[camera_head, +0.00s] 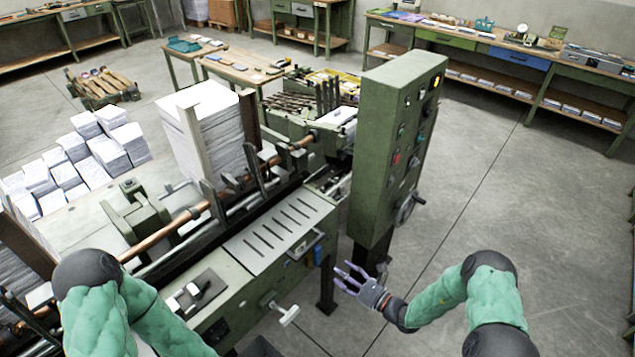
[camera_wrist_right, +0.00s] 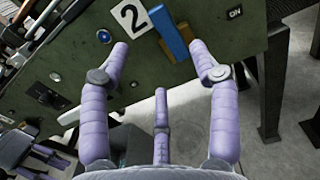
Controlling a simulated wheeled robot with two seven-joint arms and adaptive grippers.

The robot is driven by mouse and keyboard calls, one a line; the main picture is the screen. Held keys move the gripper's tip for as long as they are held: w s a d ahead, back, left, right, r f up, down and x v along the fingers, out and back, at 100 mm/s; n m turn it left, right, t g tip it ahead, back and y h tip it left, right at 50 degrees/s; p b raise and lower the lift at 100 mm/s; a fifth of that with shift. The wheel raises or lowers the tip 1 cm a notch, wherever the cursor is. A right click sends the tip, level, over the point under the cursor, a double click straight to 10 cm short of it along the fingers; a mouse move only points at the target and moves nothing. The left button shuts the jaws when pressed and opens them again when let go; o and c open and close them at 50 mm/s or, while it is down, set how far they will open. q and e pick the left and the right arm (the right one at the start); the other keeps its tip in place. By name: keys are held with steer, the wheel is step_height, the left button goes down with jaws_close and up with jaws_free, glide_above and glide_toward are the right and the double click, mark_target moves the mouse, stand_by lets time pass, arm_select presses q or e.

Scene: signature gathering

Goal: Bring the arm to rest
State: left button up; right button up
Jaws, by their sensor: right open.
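My right gripper (camera_head: 352,276) is open and empty in the head view, in front of the lower part of the green control cabinet (camera_head: 372,165). In the right wrist view its lavender fingers (camera_wrist_right: 158,62) are spread with nothing between them. My left arm comes in at the lower left of the head view and its gripper is outside that frame. Lavender finger parts (camera_wrist_right: 40,158), apparently of my left gripper, show small at the lower left of the right wrist view; their opening is unclear.
The green machine's slotted plate (camera_head: 278,227) and a T-shaped handle (camera_head: 281,309) lie left of my right gripper. A handwheel (camera_head: 408,209) juts from the cabinet. Paper stacks (camera_head: 113,150) stand on the left. The floor (camera_head: 530,190) to the right is clear. Workbenches line the back.

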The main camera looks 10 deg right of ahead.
steer(key=s+a+f+n+g+y, duration=0.1)
steer(key=s+a+f+n+g, duration=0.25)
steer(key=s+a+g, duration=0.2)
steer(key=s+a+f+n+g+y, duration=0.1)
steer(key=s+a+f+n+g, duration=0.2)
steer(key=s+a+n+g, duration=0.25)
steer(key=s+d+f+n+g+h, duration=0.1)
steer(key=s+f+n+g+h, duration=0.1)
steer(key=s+f+n+h, duration=0.3)
steer(key=shift+s+n+g+h+b, duration=0.4)
steer(key=shift+s+n+h, duration=1.6)
steer(key=shift+s+n, duration=3.1)
steer(key=shift+w+d+n, duration=0.1)
steer(key=shift+w+n, duration=0.7)
